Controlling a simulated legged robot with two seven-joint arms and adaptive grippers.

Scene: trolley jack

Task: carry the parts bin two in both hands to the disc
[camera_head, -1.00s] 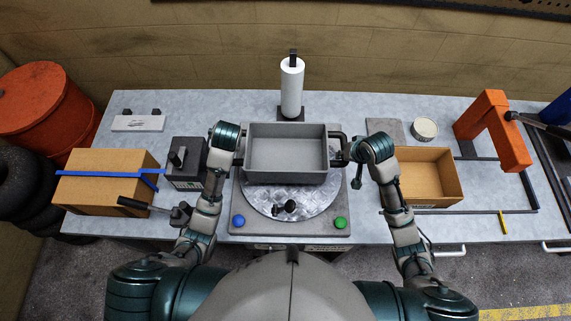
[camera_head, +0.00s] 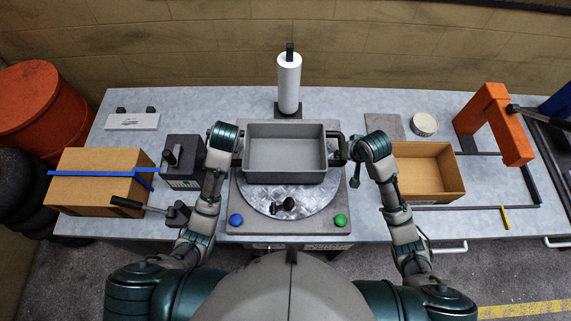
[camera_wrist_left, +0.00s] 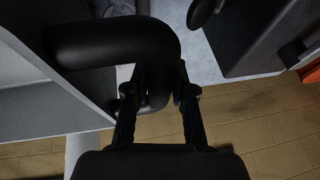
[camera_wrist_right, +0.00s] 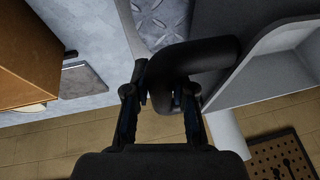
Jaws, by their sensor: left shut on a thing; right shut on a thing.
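The grey parts bin (camera_head: 285,154) is level over the metal disc (camera_head: 275,203) in the head view. The disc's front part shows; the bin hides its back part. I cannot tell whether the bin touches the disc. My left gripper (camera_wrist_left: 158,95) is shut on the bin's black left handle (camera_wrist_left: 115,42). My right gripper (camera_wrist_right: 160,95) is shut on the black right handle (camera_wrist_right: 205,58). In the head view the two hands are at the bin's left and right sides.
A blue button (camera_head: 236,220) and a green button (camera_head: 340,220) flank the disc's front. A closed carton (camera_head: 97,185) and a dark block (camera_head: 183,162) stand left. An open carton (camera_head: 425,172) and an orange frame (camera_head: 492,125) stand right. A white roll (camera_head: 289,85) stands behind.

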